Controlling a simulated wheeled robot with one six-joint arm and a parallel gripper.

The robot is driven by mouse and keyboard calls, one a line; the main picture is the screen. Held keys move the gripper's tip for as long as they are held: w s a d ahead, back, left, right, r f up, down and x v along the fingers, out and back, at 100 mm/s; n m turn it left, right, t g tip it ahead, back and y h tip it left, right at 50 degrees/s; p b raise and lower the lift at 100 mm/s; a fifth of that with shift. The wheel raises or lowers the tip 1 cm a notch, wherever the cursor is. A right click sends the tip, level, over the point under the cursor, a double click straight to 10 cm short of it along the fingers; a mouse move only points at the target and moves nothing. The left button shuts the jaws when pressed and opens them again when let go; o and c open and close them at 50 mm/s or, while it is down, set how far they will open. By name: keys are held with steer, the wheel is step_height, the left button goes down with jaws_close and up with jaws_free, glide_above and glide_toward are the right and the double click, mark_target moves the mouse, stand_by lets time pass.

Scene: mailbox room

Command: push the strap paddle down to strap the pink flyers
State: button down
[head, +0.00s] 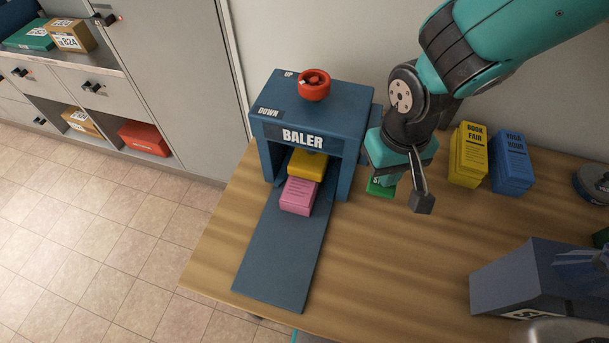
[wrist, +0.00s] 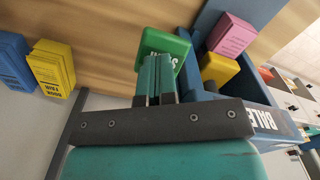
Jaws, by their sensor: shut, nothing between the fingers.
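A green paddle (head: 380,188) with partly hidden lettering is at the right side of the blue baler (head: 360,170); I take it for the strap paddle. It also shows in the wrist view (wrist: 168,44). My gripper (wrist: 156,62) is shut and empty, its fingertips overlapping the paddle's near part in the wrist view. I cannot tell whether they touch it. In the head view my gripper (head: 388,178) hides part of the paddle. The pink flyers (head: 298,196) lie at the baler's mouth, in front of a yellow stack (head: 307,165). Both also show in the wrist view.
A red knob (head: 314,85) tops the baler, near UP and DOWN labels. A blue ramp (head: 272,255) extends from its mouth. Yellow (head: 468,155) and blue (head: 511,162) flyer stacks stand to the right. A grey-blue box (head: 530,280) sits at front right. Bare table lies between.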

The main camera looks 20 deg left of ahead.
step_height(320, 180, up, 10)
steer(key=p, duration=0.7)
steer(key=shift+f, duration=0.25)
steer(key=shift+a, duration=0.1)
